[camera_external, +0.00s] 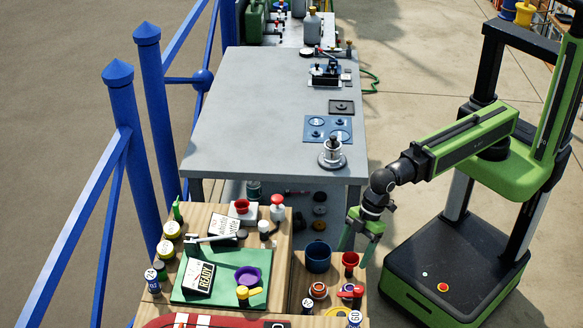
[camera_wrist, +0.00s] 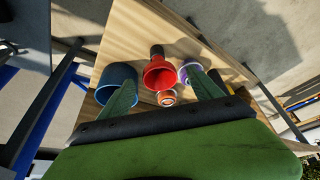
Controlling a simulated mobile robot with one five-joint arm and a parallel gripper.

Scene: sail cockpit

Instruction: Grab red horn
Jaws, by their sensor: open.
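The red horn (camera_external: 350,260) stands near the right edge of the wooden surface, just right of the blue mug (camera_external: 318,256). It has a wide red bell and a dark narrow end. My gripper (camera_external: 354,248) is open and empty, reaching down close by the horn. In the wrist view the red horn (camera_wrist: 160,72) shows between my two green fingers, beyond their tips. No contact shows. The blue mug (camera_wrist: 116,78) is beside the left finger.
An orange and white jar (camera_wrist: 167,97) lies close to the horn, and a purple-rimmed white item (camera_wrist: 187,70) is at the right finger. A red-topped item (camera_external: 350,292) stands in front. The grey table (camera_external: 260,120) behind is mostly clear. Blue railings (camera_external: 130,150) run along the left.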

